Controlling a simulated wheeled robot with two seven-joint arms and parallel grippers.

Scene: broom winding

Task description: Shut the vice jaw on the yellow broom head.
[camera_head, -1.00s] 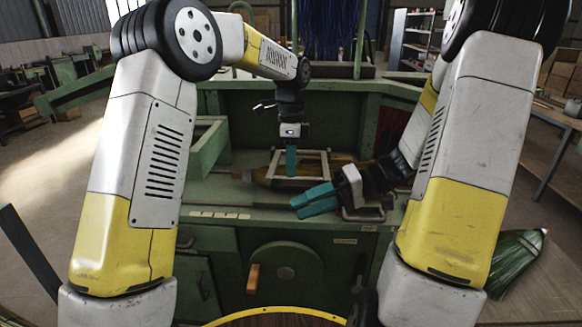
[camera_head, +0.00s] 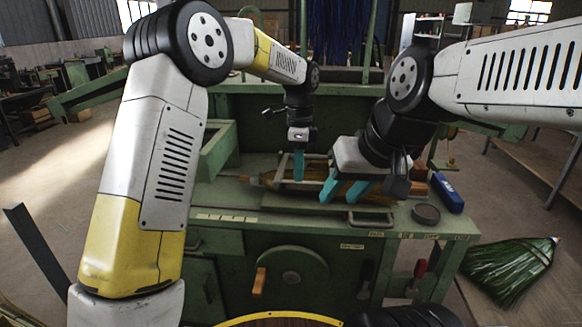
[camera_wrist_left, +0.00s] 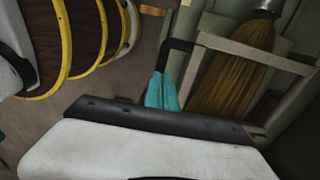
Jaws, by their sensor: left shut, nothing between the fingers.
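The yellow broom head (camera_wrist_left: 232,82) lies within a pale rectangular frame (camera_wrist_left: 275,58), apparently the vice jaw, in the left wrist view. In the head view the broom head's bristles (camera_head: 380,192) show in part on the green bench, and my right gripper hides much of the frame. My left gripper (camera_head: 299,166) points down at the frame, its teal fingers together and empty. In the left wrist view its fingers (camera_wrist_left: 161,92) are just left of the frame's side bar; contact cannot be told. My right gripper (camera_head: 345,191) points down over the bench, its two teal fingers apart.
A metal loop handle (camera_head: 370,220) sits at the bench's front edge. A dark round disc (camera_head: 426,213) and a blue box (camera_head: 447,193) stand to the right. A green tray (camera_head: 215,150) is at left. A green-bristled broom (camera_head: 508,270) lies on the floor.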

